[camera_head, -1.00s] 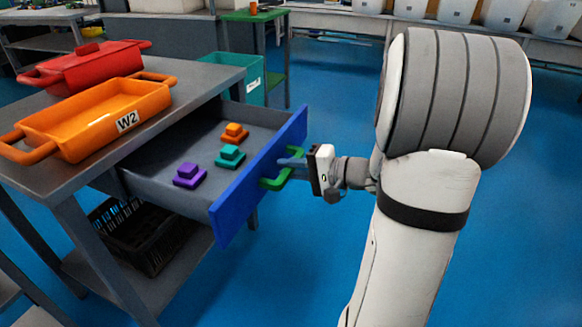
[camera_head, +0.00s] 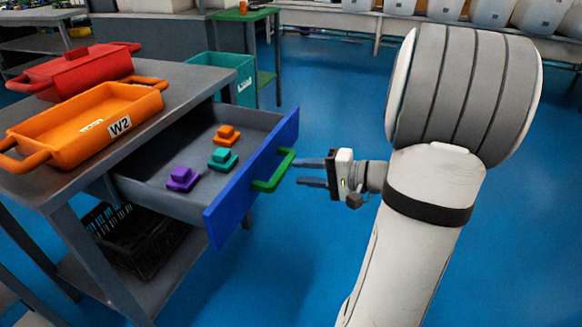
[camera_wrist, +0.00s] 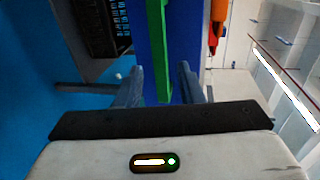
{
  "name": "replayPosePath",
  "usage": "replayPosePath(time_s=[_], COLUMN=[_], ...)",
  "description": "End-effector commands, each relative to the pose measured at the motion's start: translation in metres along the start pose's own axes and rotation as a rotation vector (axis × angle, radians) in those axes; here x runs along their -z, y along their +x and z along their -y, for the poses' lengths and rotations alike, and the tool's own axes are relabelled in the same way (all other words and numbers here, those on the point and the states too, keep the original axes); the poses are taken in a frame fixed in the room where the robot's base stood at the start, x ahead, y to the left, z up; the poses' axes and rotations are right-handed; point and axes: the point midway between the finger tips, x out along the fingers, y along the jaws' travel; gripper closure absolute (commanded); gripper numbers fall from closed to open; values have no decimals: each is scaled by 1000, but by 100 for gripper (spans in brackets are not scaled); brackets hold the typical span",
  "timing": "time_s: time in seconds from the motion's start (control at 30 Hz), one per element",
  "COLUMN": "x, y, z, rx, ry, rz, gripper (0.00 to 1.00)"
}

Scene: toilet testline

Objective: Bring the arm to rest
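My gripper (camera_head: 312,173) is open and empty, just to the right of the open drawer (camera_head: 209,222) in the head view. Its two fingers are apart and point at the green handle (camera_head: 272,172) on the drawer's blue front. A gap shows between the fingertips and the handle. In the wrist view the green handle (camera_wrist: 158,50) appears ahead between the fingers (camera_wrist: 160,85). My arm reaches in from the right of the head view.
The drawer holds purple (camera_head: 183,179), teal (camera_head: 223,159) and orange (camera_head: 227,134) pieces. An orange bin marked W2 (camera_head: 85,131) and a red bin (camera_head: 75,71) stand on the table. A black crate (camera_head: 135,240) sits below. Blue floor is clear around my arm.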

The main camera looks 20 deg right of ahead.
Motion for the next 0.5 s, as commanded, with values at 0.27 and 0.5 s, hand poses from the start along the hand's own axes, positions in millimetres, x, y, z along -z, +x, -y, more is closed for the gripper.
replayPosePath(time_s=[0.27, 0.5], x=[0, 0], y=[-17, -16], z=[0, 0], rx=[0, 0], ry=[-1, -1], rz=[2, 3], gripper=[66, 66])
